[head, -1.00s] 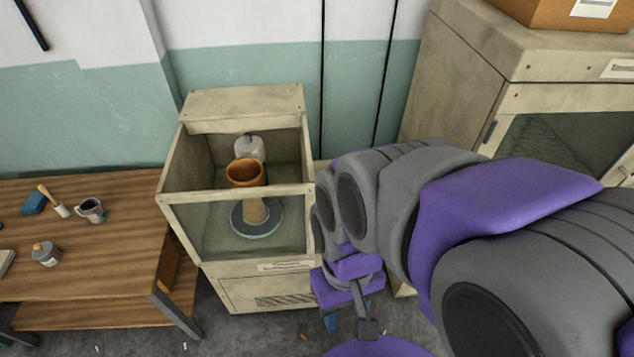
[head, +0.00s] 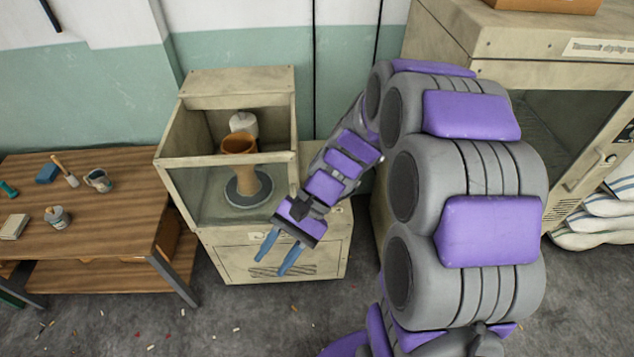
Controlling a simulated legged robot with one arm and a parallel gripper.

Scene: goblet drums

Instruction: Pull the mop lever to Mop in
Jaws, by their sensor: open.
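My gripper (head: 274,260) has two blue fingers spread apart with nothing between them. It points down and to the left, in front of the lower panel of a beige booth (head: 235,260). A pale rounded object (head: 243,123) is behind the drum. I cannot make out a mop lever or a "Mop in" mark. My gripper and forearm cover part of the booth's front and right side.
A wooden table (head: 110,225) with a mug (head: 98,180), a tin (head: 56,217) and a brush (head: 65,170) stands at the left. A large beige cabinet (head: 450,42) stands at the right, near white sacks (head: 595,215). The floor in front of the booth has small scraps.

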